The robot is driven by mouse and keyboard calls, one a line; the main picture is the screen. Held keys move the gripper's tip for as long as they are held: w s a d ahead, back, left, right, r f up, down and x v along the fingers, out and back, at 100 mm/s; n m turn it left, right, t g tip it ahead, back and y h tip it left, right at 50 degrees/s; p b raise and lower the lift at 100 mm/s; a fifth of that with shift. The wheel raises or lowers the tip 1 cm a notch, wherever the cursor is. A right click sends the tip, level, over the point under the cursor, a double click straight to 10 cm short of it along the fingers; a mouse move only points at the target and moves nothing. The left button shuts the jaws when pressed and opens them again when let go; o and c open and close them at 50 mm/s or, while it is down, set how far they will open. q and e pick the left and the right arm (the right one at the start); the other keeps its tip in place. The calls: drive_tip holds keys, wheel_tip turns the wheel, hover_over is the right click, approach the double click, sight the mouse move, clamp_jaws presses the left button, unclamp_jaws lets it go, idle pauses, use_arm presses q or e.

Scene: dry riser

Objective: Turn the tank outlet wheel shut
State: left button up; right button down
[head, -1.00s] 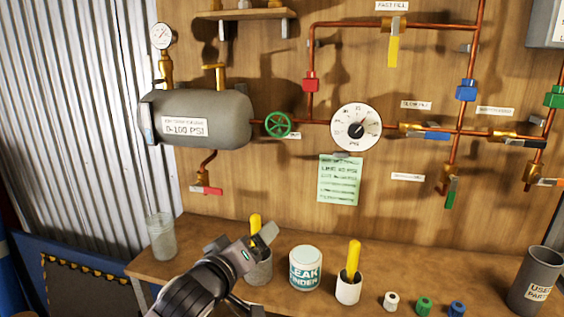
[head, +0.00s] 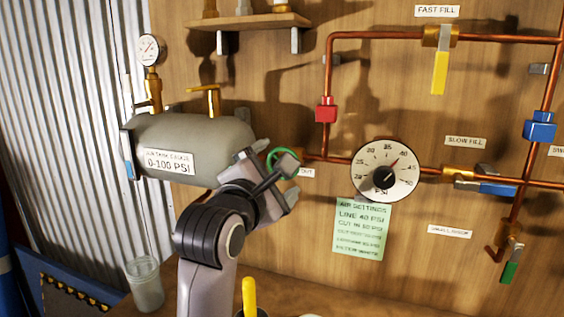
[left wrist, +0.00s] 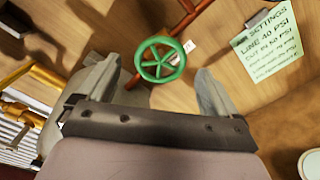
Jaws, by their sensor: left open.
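The green tank outlet wheel (left wrist: 158,63) is a spoked ring on the copper pipe, seen whole in the left wrist view. In the head view only part of its rim (head: 272,158) shows, the rest hidden behind my left gripper (head: 281,172). The left gripper is open; in the left wrist view its fingers (left wrist: 152,84) stand apart on either side below the wheel, with the wheel ahead of the gap. Nothing is held. The grey tank (head: 205,138) is left of the wheel. My right gripper is not in view.
A round PSI dial (head: 387,170) sits right of the wheel, with a green settings note (head: 361,228) below it. A red block (head: 326,110) is on the riser pipe above. A glass jar (head: 145,284) and a yellow handle (head: 249,298) are at the bench below.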

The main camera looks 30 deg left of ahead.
use_arm(q)
drive_tip(key=shift+x, duration=1.9)
drive_tip(key=c, duration=1)
drive_tip(key=shift+o, duration=0.2)
drive_tip(key=shift+m, duration=3.4)
